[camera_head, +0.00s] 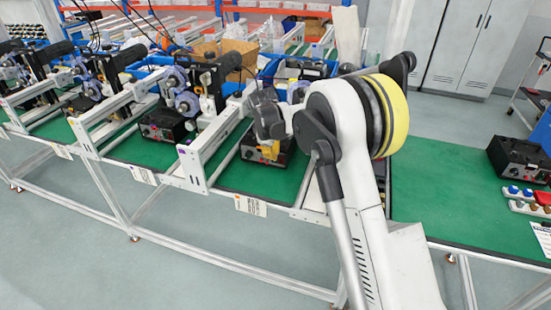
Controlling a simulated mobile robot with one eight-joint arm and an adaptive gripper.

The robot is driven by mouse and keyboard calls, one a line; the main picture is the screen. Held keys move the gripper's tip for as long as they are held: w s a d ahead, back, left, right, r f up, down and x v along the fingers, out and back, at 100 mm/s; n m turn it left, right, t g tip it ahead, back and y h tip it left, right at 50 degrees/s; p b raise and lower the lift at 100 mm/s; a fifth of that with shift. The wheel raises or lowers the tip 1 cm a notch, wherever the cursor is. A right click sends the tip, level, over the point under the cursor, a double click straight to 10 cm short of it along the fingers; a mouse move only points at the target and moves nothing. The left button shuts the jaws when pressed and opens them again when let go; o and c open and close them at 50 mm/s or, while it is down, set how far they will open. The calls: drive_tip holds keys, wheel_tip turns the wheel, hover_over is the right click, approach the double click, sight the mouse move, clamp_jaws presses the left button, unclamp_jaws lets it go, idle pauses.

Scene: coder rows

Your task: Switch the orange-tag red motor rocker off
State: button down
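A black control box (265,147) sits on the green mat in the bay just left of my arm. A white label (250,206) with a small orange mark hangs on the bench's front edge below it. The red motor rocker is too small or too covered to make out. My arm ends in dark grey parts, where my gripper (268,128) seems to be, in front of and above this box. My arm hides part of the box. The fingers cannot be told apart, and contact with the box cannot be judged.
Similar bays with coder machines stand to the left, including a black box (167,125). Another black box (519,160) and coloured buttons (527,197) are at the far right. White rails (215,148) divide the bays. Green mat (440,190) lies clear right of my arm.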

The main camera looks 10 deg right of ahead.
wheel_tip(320, 180, up, 6)
drive_tip(key=shift+s+a+f+p, duration=0.15)
drive_tip(key=shift+f+p, duration=0.1)
drive_tip(key=shift+p, duration=0.3)
drive_tip(key=s+d+r+m+t+y+b, duration=0.1)
drive_tip(key=s+r+m, duration=0.2)
drive_tip(key=s+r, duration=0.45)
drive_tip(key=s+d+r+m+t+b, duration=0.15)
drive_tip(key=s+r, duration=0.35)
drive_tip(key=s, duration=0.5)
drive_tip(key=s+f+m, duration=0.2)
drive_tip(key=s+m, duration=0.1)
drive_tip(key=s, duration=0.8)
drive_tip(key=s+d+f+m+t+b, duration=0.1)
drive_tip(key=s+f+m, duration=0.2)
drive_tip(key=s, duration=0.8)
drive_tip(key=shift+s+f+m+y, duration=0.35)
drive_tip(key=shift+s+m+y, duration=0.05)
drive_tip(key=shift+m, duration=0.35)
